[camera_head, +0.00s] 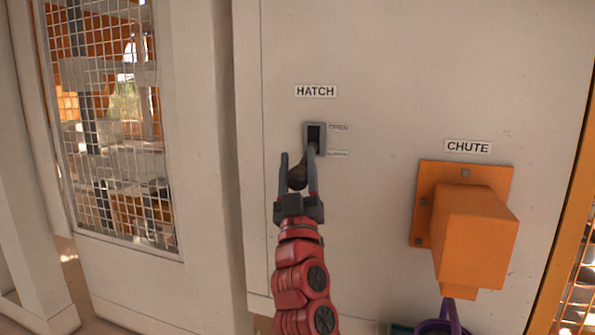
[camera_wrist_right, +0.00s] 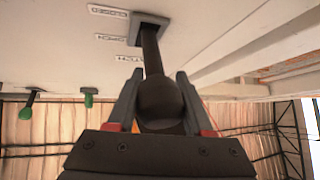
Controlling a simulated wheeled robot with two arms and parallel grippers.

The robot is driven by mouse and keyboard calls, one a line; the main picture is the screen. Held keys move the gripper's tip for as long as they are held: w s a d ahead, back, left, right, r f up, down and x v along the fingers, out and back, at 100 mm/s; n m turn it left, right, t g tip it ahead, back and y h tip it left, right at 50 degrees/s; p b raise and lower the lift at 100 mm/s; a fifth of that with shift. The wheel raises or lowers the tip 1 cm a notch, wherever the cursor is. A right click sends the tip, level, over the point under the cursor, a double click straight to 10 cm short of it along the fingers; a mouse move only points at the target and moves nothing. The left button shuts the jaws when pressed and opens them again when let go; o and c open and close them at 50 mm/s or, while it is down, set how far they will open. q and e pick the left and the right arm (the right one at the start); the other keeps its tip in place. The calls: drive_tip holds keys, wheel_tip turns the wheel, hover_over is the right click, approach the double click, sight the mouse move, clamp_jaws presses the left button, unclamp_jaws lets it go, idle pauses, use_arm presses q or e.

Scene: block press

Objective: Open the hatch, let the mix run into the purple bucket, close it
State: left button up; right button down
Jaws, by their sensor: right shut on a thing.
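The hatch lever comes out of a grey slotted plate (camera_head: 314,128) under the HATCH label (camera_head: 316,91) on the pale panel. Its dark round knob (camera_head: 297,177) hangs low, with the lever by the lower of two small side labels. My right gripper (camera_head: 299,172) is shut on the knob; the wrist view also shows the knob (camera_wrist_right: 160,100) between the fingers. The orange chute (camera_head: 475,235) stands out from the panel at right. The purple bucket (camera_head: 440,327) is below it, mostly cut off by the frame edge. My left gripper is not in view.
A wire mesh window (camera_head: 105,120) is at left, and an orange frame (camera_head: 565,190) at far right. Two green-tipped fittings (camera_wrist_right: 89,99) stick out from the panel in the wrist view. The panel between hatch and chute is clear.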

drive_tip(key=shift+c, duration=1.6)
unclamp_jaws()
drive_tip(key=shift+f, duration=0.1)
drive_tip(key=b+v, duration=0.1)
drive_tip(key=v, duration=1.6)
drive_tip(key=shift+s, duration=0.2)
drive_tip(key=shift+f, duration=0.1)
